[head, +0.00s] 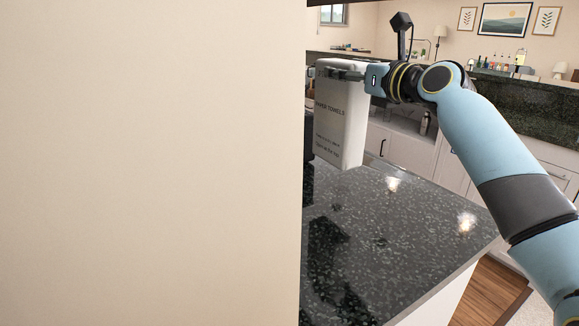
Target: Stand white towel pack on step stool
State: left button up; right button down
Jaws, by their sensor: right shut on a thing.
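The white towel pack (337,125), marked "PAPER TOWELS", is upright over the dark speckled counter. My right gripper (343,73) is shut on it near its top, with the arm reaching in from the right. I cannot tell whether the pack's bottom touches the counter. My left gripper is not in view. I see no step stool.
A large pale flat surface (150,165) blocks the left half of the view. The dark counter (400,260) is mostly bare beyond it. White cabinets (405,150) and another dark counter (520,105) with bottles stand behind.

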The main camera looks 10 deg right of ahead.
aim_at(342, 120)
jog(key=f, duration=0.1)
jog(key=f+b, duration=0.1)
jog(key=f, duration=0.2)
jog(key=shift+w+a+f, duration=0.1)
jog(key=shift+w, duration=0.2)
jog(key=shift+f, duration=0.3)
notch_tip(342, 120, down, 4)
jog(key=shift+f+b, duration=0.1)
jog(key=shift+b, duration=1)
jog(key=shift+f, duration=0.4)
jog(key=c, duration=0.9)
grip_release()
jog(key=shift+f, duration=0.2)
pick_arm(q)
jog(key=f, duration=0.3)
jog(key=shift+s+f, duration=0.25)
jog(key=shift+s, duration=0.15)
pick_arm(e)
jog(key=o, duration=0.5)
